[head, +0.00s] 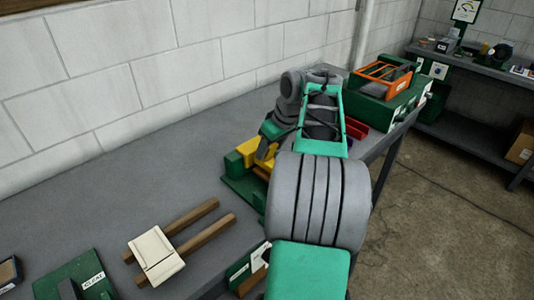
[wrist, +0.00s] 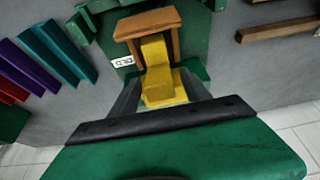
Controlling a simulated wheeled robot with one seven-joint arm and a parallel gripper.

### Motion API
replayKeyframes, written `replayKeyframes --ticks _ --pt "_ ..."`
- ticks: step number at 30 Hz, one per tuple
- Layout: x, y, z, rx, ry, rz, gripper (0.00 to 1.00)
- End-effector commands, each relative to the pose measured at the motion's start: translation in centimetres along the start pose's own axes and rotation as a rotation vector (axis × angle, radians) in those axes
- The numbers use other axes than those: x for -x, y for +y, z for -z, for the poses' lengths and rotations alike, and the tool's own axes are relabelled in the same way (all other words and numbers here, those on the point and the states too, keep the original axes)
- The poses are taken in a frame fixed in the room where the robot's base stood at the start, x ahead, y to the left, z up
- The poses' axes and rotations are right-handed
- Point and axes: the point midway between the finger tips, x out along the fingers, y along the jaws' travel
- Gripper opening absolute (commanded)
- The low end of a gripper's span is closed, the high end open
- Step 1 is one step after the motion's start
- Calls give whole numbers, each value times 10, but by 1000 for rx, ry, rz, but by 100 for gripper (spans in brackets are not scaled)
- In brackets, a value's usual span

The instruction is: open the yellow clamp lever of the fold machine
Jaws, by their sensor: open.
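The yellow clamp lever (wrist: 158,62) of the fold machine shows in the middle of the wrist view, framed by a brown block (wrist: 146,22) above it. The green machine body (wrist: 193,50) lies around it, with a small white label beside the lever. In the head view, yellow parts (head: 258,148) of the machine show on its green base (head: 240,185), mostly hidden behind my arm. My gripper (wrist: 163,82) is open, its two grey fingers spread on either side of the lever's lower part. I cannot tell whether either finger touches it.
Purple, teal and red strips (wrist: 48,55) lie left of the machine in the wrist view. In the head view, a cream piece on two wooden bars (head: 155,257) lies on the grey bench. An orange frame (head: 383,75) sits on a green case at the bench's far end.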

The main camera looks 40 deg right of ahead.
Motion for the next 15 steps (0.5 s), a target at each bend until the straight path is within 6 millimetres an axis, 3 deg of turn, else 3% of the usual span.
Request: replayKeyframes --ticks 6,15 --pt "-29 0 0 -1 -1 -1 55" --pt "-32 2 -1 -4 0 -3 53"
